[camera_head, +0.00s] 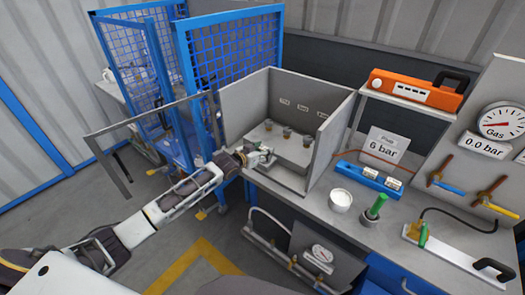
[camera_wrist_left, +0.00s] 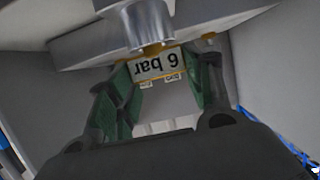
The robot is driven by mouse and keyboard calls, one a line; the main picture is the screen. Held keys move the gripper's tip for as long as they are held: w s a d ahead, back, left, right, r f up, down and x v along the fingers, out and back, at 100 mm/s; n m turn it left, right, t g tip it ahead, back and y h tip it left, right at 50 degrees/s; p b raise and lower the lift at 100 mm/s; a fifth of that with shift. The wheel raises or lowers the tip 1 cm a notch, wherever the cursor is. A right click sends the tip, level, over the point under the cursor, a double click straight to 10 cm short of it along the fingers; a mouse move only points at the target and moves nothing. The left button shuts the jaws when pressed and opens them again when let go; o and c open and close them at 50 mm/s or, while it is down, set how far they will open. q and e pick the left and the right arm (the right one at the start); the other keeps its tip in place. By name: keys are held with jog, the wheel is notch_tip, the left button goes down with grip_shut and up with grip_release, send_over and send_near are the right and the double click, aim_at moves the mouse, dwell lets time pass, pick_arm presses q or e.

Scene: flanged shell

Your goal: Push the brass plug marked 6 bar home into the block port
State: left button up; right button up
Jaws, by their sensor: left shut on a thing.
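The brass plug marked 6 bar shows in the left wrist view by its upside-down "6 bar" plate (camera_wrist_left: 157,66), between the green fingers of my left gripper (camera_wrist_left: 166,78). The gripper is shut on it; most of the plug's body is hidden. A grey metal cylinder (camera_wrist_left: 150,28) under a flat grey part is right by the plate; I cannot tell whether they touch. In the head view my left gripper (camera_head: 266,158) is at the front of the grey block (camera_head: 290,148), inside the open-fronted shell. Several brass-coloured fittings (camera_head: 287,131) stand on the block's top. My right gripper is not in view.
The shell's grey walls (camera_head: 333,135) close in the block at the sides and back. To the right, the bench holds a white tub (camera_head: 340,200), a green-handled tool (camera_head: 376,206), a blue level (camera_head: 368,179) and a "6 bar" sign (camera_head: 384,146). Blue mesh fencing (camera_head: 235,55) stands behind left.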

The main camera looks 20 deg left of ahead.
pick_arm(q)
jog(key=shift+f, duration=0.2)
jog(key=o, duration=1.1)
jog(key=shift+o, duration=0.2)
jog(key=shift+s, duration=0.1)
jog(key=v, duration=1.2)
dwell(1.0)
